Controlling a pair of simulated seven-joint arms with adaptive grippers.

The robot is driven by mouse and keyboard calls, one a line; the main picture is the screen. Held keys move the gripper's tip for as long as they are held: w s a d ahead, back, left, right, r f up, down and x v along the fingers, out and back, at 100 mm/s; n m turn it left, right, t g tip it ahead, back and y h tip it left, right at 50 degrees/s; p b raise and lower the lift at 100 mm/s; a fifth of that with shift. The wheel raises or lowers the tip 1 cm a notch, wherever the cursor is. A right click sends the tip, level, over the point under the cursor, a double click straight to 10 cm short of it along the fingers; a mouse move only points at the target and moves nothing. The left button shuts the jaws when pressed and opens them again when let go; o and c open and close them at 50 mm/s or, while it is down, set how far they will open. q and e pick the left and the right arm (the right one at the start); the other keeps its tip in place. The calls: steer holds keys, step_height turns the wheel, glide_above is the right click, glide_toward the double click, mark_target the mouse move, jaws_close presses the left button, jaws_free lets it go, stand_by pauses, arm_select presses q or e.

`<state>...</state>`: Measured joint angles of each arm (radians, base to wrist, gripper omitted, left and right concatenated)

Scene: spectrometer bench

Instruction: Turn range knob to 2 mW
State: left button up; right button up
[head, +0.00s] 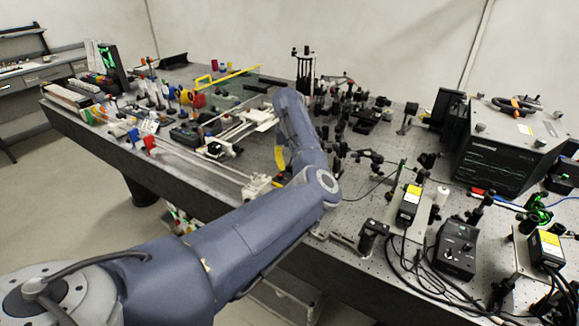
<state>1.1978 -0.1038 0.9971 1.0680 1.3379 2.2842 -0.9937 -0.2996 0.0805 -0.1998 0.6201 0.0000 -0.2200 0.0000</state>
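A black control box (457,246) with small knobs on its top and face stands on the bench at the lower right of the head view. Its labels are too small to read, and I cannot tell a range knob or its setting. My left arm (215,265) comes in from the lower left, bends over the bench's front edge and reaches toward the back middle. Its gripper end is far from the black box, among dark optics, and its fingers cannot be made out. My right gripper is not in view.
A large dark instrument (508,150) stands at the right. Yellow-labelled boxes (409,205) and loose black cables lie around the control box. Posts and optics crowd the optical table (90,133) on both sides of my arm.

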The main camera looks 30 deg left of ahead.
arm_select(q)
steer(key=shift+f, duration=0.35)
jaws_close()
stand_by(0.3)
